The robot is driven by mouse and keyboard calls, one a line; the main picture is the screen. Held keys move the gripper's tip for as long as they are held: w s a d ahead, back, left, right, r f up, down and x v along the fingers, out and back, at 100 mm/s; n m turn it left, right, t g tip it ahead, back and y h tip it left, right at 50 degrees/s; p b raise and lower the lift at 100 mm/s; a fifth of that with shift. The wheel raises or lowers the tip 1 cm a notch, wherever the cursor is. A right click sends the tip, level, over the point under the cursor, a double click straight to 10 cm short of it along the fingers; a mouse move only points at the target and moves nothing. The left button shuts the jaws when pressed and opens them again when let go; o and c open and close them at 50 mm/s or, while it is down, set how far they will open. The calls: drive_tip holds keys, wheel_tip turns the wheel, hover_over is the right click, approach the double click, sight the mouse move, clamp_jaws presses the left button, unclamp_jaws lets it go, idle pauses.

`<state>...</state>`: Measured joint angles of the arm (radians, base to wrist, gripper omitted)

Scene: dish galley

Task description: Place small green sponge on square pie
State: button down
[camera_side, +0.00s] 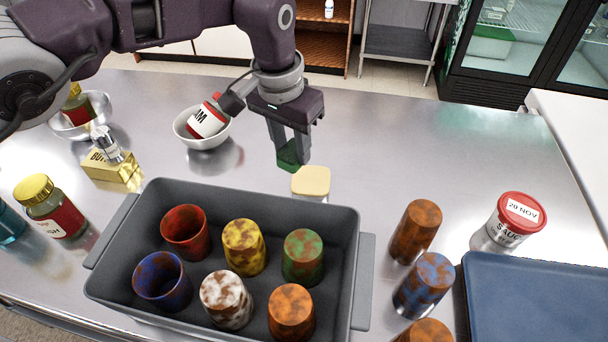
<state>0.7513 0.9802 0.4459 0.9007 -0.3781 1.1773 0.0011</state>
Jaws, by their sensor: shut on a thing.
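My gripper (291,158) points down over the steel counter, behind the grey bin. It is shut on the small green sponge (288,156), which shows between and below its fingers; the fingers hide part of it. A pale yellow square item with rounded corners, which looks like the square pie (311,181), sits on the counter just in front and to the right of the sponge. The sponge looks apart from the pie. I cannot tell how high the sponge is above the counter.
A grey bin (271,193) with several stained cups stands in front. Butter (110,171) and bottles lie left. Loose cups (416,230), a sauce tub (513,222) and a blue tray (545,300) are right. Counter behind right is clear.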

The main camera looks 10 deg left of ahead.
wheel_tip(320, 180, down, 7)
drive_tip(key=shift+a+f, duration=0.1)
drive_tip(key=shift+f, duration=0.1)
drive_tip(key=c, duration=1)
unclamp_jaws()
drive_tip(key=shift+f, duration=0.1)
drive_tip(key=shift+o, duration=0.2)
